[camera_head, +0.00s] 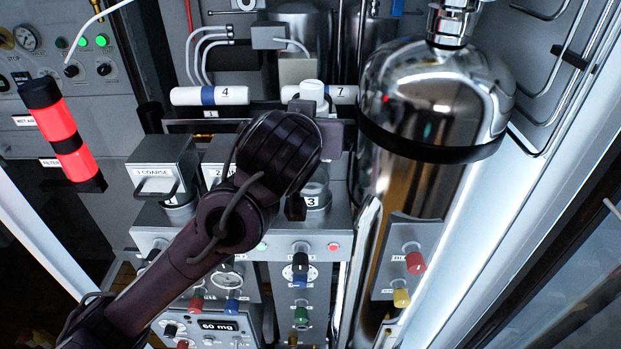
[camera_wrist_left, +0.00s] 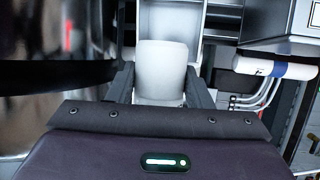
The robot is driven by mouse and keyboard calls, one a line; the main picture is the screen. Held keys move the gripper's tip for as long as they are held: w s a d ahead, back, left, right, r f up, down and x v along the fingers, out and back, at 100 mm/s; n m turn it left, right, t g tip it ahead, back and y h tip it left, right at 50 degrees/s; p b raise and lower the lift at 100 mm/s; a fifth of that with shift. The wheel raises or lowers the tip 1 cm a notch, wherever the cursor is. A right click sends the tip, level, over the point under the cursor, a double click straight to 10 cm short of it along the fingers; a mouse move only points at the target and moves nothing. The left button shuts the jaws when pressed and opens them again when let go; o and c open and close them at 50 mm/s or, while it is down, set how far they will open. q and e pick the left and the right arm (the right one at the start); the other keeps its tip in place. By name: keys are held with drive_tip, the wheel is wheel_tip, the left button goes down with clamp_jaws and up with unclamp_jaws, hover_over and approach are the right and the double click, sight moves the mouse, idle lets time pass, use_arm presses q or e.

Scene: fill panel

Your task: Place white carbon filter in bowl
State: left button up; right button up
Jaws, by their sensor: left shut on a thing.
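My left gripper (camera_head: 318,120) reaches in from the lower left in the head view. It is shut on a plain white cylinder, the white carbon filter (camera_head: 312,91), whose top shows above the gripper. In the left wrist view the white filter (camera_wrist_left: 162,70) sits upright between the two dark fingers. The filter is above and apart from the bowl. My right gripper is not in view.
A grey housing marked 1 COARSE (camera_head: 163,165) stands left of the bowl. A large chrome vessel (camera_head: 432,95) is close on the right. Knobs and gauges cover the panel below.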

use_arm(q)
wheel_tip(320, 180, down, 2)
drive_tip(key=shift+w+f+b, duration=0.1)
drive_tip(key=shift+b, duration=0.35)
drive_tip(key=shift+f, duration=0.1)
drive_tip(key=shift+s+f+b, duration=0.2)
drive_tip(key=shift+f+b, duration=0.15)
drive_tip(key=shift+b, duration=0.05)
wheel_tip(320, 180, down, 3)
drive_tip(key=b, duration=0.3)
drive_tip(key=shift+f, duration=0.2)
drive_tip(key=shift+w+r, duration=0.1)
drive_tip(key=shift+w, duration=0.05)
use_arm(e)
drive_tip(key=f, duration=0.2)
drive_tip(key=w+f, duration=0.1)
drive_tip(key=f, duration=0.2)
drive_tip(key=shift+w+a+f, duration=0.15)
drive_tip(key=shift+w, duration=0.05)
